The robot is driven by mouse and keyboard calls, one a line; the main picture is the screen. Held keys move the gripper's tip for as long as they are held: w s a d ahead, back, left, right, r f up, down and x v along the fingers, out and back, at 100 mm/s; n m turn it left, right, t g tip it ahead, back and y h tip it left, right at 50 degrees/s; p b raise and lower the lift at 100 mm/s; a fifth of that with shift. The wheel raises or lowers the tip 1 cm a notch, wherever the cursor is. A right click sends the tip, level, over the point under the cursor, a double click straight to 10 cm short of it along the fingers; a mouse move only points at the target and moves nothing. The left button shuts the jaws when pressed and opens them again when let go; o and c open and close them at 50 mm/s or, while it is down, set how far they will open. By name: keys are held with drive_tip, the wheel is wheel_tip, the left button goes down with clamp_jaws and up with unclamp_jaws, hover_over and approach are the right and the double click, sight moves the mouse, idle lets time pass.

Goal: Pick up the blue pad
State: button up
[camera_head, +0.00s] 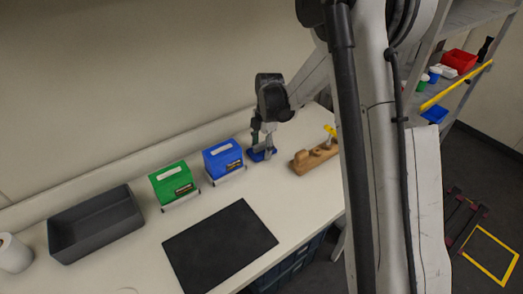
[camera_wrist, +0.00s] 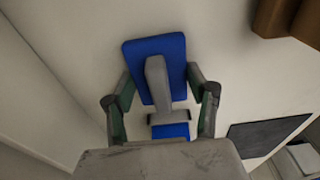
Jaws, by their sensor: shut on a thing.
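The blue pad (camera_wrist: 172,47) is a flat blue piece with a grey handle (camera_wrist: 157,80) along its middle, seen large in the wrist view. In the head view the blue pad (camera_head: 258,156) is at the back of the white table, right of the blue box. My gripper (camera_wrist: 160,84) has a finger on each side of the pad and is shut on it. In the head view my gripper (camera_head: 262,142) points down over the pad and hides part of it. I cannot tell whether the pad touches the table.
A blue box (camera_head: 222,158) and a green box (camera_head: 172,182) stand left of the pad. A wooden block (camera_head: 313,158) with a yellow-topped item is close on the right. A black mat (camera_head: 220,245) lies in front, and a grey bin (camera_head: 97,224) is at far left.

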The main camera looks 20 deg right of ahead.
sight(261, 143)
drive_tip(key=shift+c, duration=1.4)
drive_tip(key=shift+r, duration=0.15)
wheel_tip(261, 143, up, 10)
drive_tip(key=shift+f+b, duration=0.1)
drive_tip(key=shift+b, duration=0.2)
